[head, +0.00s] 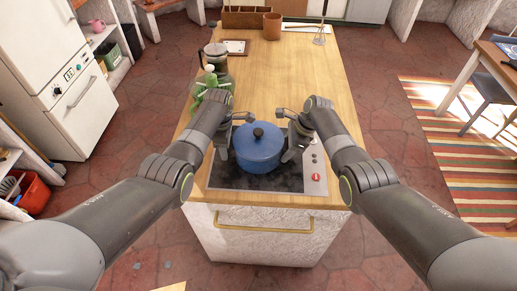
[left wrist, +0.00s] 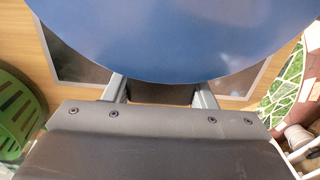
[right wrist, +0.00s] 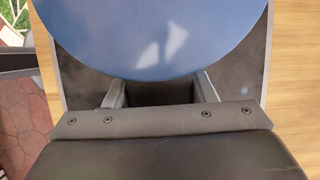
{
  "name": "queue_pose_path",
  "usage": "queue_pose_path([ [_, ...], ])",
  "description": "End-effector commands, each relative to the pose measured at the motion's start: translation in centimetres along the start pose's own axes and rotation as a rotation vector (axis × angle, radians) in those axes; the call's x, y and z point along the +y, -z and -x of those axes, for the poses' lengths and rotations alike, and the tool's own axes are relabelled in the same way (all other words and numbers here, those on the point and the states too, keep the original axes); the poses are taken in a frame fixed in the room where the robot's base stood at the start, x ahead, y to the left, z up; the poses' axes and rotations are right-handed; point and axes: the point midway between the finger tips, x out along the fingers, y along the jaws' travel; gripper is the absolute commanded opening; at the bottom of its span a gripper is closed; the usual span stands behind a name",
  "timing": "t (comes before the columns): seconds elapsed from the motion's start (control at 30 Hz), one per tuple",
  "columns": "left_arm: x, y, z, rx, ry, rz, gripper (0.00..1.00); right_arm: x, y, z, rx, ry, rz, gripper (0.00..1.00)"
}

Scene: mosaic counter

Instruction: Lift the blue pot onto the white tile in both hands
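The blue pot (head: 258,153), with a blue lid and dark knob, stands on the black cooktop (head: 225,176) at the counter's near end. In the left wrist view the pot (left wrist: 170,35) covers the fingertips; the fingers stand apart. The right wrist view shows the same with the pot (right wrist: 150,35). The pot's handles are hidden, and I see no grip on them.
A glass jug-like vessel (head: 216,58) and a green leafy-looking item (head: 207,85) stand at the counter's left edge. A brown cup (head: 272,27), a wooden box (head: 245,17) and a whisk (head: 320,36) are at the back. The middle of the counter (head: 290,75) is clear.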

Motion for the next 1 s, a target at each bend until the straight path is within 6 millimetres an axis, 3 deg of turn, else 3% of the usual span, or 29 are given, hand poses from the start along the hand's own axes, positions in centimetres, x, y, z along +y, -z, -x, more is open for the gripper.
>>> queue_pose_path([
  [0.03,0.0,0.0,0.0,0.000,0.000,0.000,0.38,0.0,-0.1,0.0,-0.002,0.000,0.000,0.38],
  [0.33,0.0,0.0,0.0,-0.001,0.000,0.000,0.00,0.0,-0.1,0.0,-0.003,0.001,0.000,0.00],
  [1.0,0.1,-0.1,1.3,-0.002,-0.004,0.000,0.00,-0.1,-0.7,1.2,-0.005,0.003,0.003,0.00],
])
